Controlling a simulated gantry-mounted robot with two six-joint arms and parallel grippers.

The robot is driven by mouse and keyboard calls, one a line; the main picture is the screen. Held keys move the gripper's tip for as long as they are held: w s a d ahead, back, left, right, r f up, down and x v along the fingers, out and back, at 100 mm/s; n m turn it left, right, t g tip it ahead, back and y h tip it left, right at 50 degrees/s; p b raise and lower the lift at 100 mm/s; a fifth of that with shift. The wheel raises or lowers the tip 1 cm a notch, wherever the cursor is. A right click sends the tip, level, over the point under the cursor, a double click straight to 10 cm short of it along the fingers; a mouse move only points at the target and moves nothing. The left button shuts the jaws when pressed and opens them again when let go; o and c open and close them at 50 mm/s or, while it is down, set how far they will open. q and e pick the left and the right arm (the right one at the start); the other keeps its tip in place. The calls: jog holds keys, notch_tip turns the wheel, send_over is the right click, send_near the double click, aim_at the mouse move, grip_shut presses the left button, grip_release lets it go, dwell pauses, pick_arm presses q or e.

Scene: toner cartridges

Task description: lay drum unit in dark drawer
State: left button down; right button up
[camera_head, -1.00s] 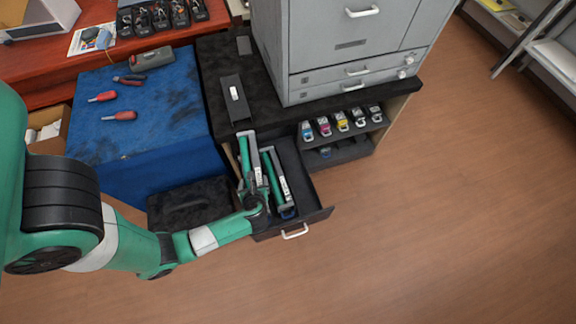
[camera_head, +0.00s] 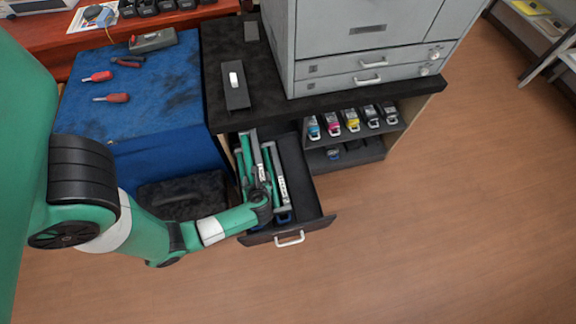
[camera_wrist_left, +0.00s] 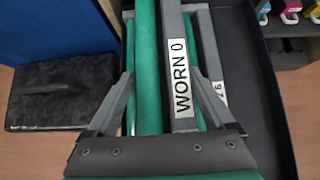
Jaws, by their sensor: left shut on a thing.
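My left gripper (camera_head: 258,188) is shut on a drum unit (camera_head: 256,158) with a green roller and a grey frame. In the left wrist view my left gripper (camera_wrist_left: 160,110) straddles this unit, whose white label reads "WORN 0" (camera_wrist_left: 184,78). The dark drawer (camera_head: 312,205) is pulled out below the black counter. A second drum unit (camera_head: 279,181) lies in it, just right of the held one and partly hidden behind it in the wrist view (camera_wrist_left: 212,60). The held unit is over or inside the drawer's left part; I cannot tell whether it touches the floor. My right gripper is not in view.
The drawer's right strip is bare. A black case (camera_head: 185,195) stands left of the drawer, below a blue-covered bench (camera_head: 150,90) with red-handled tools. Colour toner cartridges (camera_head: 352,122) sit on a shelf to the right. A grey cabinet (camera_head: 365,45) stands on the counter.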

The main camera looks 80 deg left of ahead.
pick_arm(q)
jog(key=w+f+b, duration=0.1)
jog(key=w+b, duration=0.1)
jog(key=w, duration=0.3)
jog(key=w+f+b, duration=0.1)
jog(key=w+b, duration=0.2)
jog(key=w, duration=0.2)
jog(key=w+f+b, duration=0.1)
jog(key=w+b, duration=0.2)
jog(key=w, duration=0.3)
jog(key=shift+d+f, duration=0.15)
jog(key=shift+s+f, duration=0.1)
jog(key=shift+s, duration=0.05)
notch_tip(320, 180, down, 4)
jog(key=b, duration=0.3)
jog(key=shift+r, duration=0.25)
jog(key=shift+f, duration=0.15)
grip_release()
